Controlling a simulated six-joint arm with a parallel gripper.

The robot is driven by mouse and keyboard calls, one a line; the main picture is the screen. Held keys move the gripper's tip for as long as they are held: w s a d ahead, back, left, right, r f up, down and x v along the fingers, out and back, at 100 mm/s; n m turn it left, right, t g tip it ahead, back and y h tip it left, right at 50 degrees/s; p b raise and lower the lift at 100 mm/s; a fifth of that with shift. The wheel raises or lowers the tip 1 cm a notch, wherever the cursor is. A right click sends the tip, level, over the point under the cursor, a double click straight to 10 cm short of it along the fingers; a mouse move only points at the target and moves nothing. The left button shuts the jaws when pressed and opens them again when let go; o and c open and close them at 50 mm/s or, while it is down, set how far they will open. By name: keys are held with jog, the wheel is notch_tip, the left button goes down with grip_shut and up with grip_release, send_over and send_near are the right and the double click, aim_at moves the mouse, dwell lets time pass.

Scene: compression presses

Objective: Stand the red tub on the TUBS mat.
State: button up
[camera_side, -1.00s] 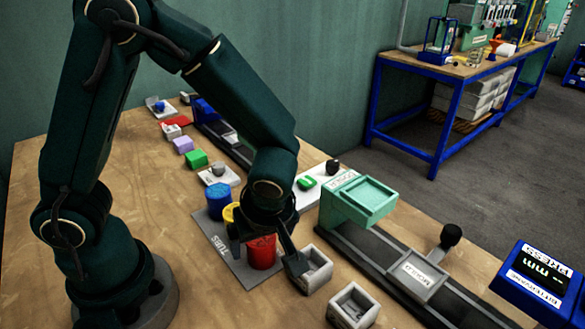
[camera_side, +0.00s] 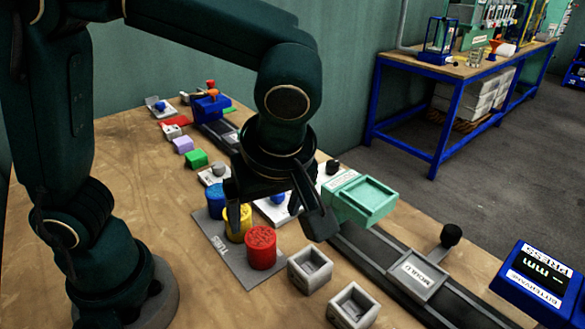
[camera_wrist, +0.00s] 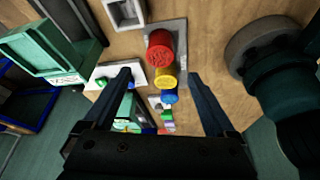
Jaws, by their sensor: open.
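The red tub (camera_side: 261,247) stands upright on the grey TUBS mat (camera_side: 222,254), at its near end. The yellow tub (camera_side: 238,224) and the blue tub (camera_side: 215,196) stand behind it in a row on the same mat. My gripper (camera_side: 278,222) is open and empty, raised above and behind the red tub, and apart from it. In the wrist view the red tub (camera_wrist: 159,45) shows ahead, beyond the tips of my open gripper (camera_wrist: 160,75), with nothing between the fingers touching it.
Two grey open boxes (camera_side: 310,268) stand right of the mat. The press with a green tray (camera_side: 364,198) and the MOULD block (camera_side: 416,275) lies along the right side. A blue display box (camera_side: 540,285) is at far right. The table's left front is clear.

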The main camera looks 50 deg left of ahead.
jog(key=s+a+r+m+t+h, duration=0.3)
jog(key=s+a+m+t+h, duration=0.1)
jog(key=m, duration=1.1)
jog(key=shift+s+a, duration=0.25)
jog(key=shift+a, duration=0.4)
jog(key=shift+o, duration=0.3)
